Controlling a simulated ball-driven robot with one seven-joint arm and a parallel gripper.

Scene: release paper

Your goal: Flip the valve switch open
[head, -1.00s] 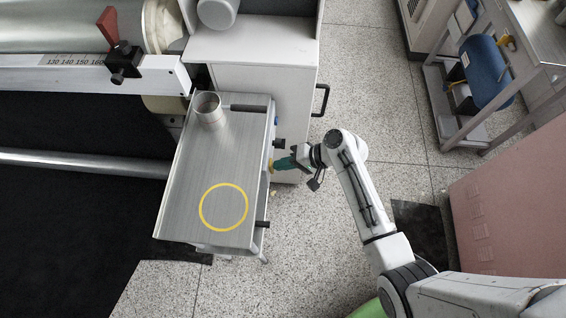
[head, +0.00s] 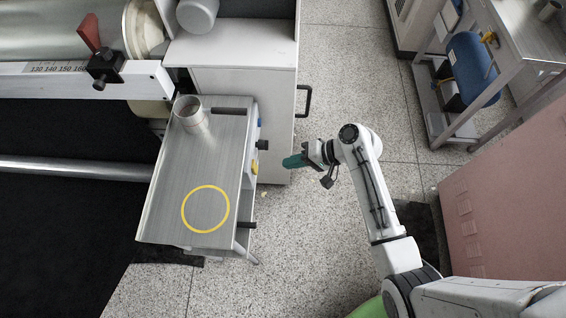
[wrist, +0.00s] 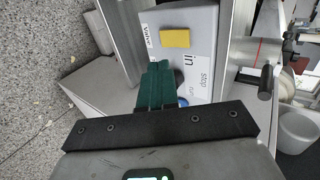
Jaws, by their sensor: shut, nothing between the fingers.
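The yellow valve switch (wrist: 174,38) sits on a light grey panel with a "Valve" label beside it in the wrist view. It also shows as a small yellow knob (head: 262,144) on the right side of the metal table in the head view. My gripper (head: 286,162) has teal fingers, pressed together and empty. It is to the right of the table side, apart from the switch. In the wrist view my gripper (wrist: 158,66) covers part of the panel below the switch. I cannot tell the switch's exact position.
The panel (wrist: 203,25) also has a partly hidden blue button (wrist: 180,76) and "in", "stop" and "run" lettering. The metal table (head: 205,165) carries an open cylinder (head: 189,113). A black handle (head: 246,225) sticks out. Speckled floor (head: 310,230) is free around my gripper.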

